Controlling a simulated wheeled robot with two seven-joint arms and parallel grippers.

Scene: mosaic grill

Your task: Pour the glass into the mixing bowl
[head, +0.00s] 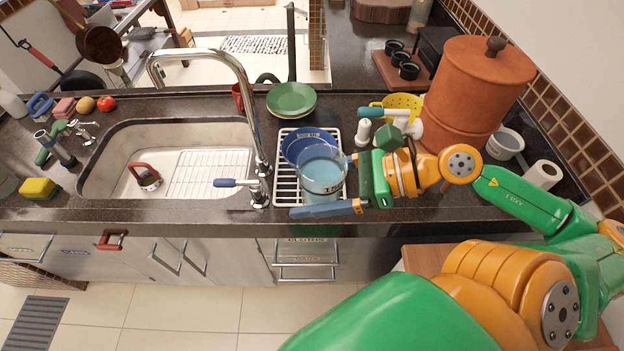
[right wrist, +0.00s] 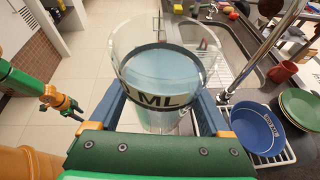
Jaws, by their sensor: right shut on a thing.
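The glass (head: 322,172) is a clear beaker with pale blue liquid and dark lettering. It is upright, and its liquid also shows in the right wrist view (right wrist: 160,72). My right gripper (head: 318,187) is shut on the glass, with a finger on either side. The blue bowl (head: 300,146), which appears to be the mixing bowl, sits on the white rack behind the glass, partly hidden by it. In the right wrist view the bowl (right wrist: 258,128) is to the right of the glass, apart from it. My left gripper (right wrist: 62,104) is small at the left there; its jaws are unclear.
The tall faucet (head: 245,95) and sink (head: 110,150) are left of the bowl. A red mug (head: 238,97) stands behind. A yellow colander (head: 402,102) and large brown pot (head: 470,95) stand to the right.

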